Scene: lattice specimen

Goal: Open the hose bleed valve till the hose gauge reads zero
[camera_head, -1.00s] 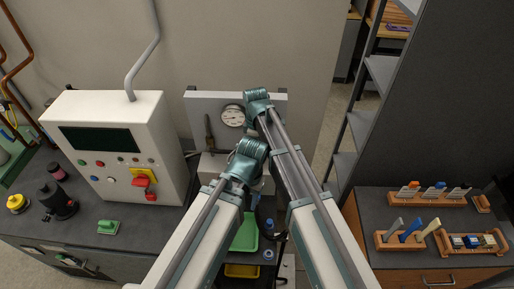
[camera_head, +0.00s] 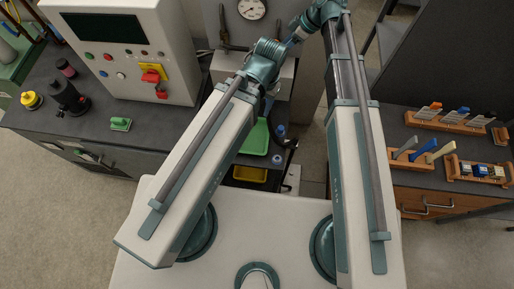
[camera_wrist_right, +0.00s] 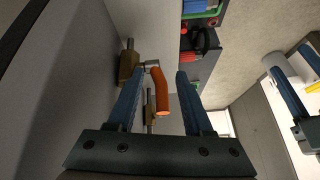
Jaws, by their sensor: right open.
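The hose gauge (camera_head: 252,9) is a round white dial on the grey panel at the top of the head view; its reading is too small to tell. In the right wrist view an orange lever handle (camera_wrist_right: 160,91) with a brass valve body (camera_wrist_right: 129,66) stands on the panel. My right gripper (camera_wrist_right: 158,75) is open, with the orange handle between its blue fingers and no clear grip on it. In the head view the right gripper (camera_head: 293,40) is in front of the panel, below the gauge. My left gripper (camera_wrist_right: 287,58) appears open and empty at the right edge of the wrist view; in the head view its arm mostly hides it.
A control box (camera_head: 122,42) with a red switch stands at left on the dark bench. A green tray (camera_head: 256,138) and yellow bin (camera_head: 249,174) lie below my arms. Wooden racks (camera_head: 452,122) with tools stand on the right bench. A dark shelf unit rises behind them.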

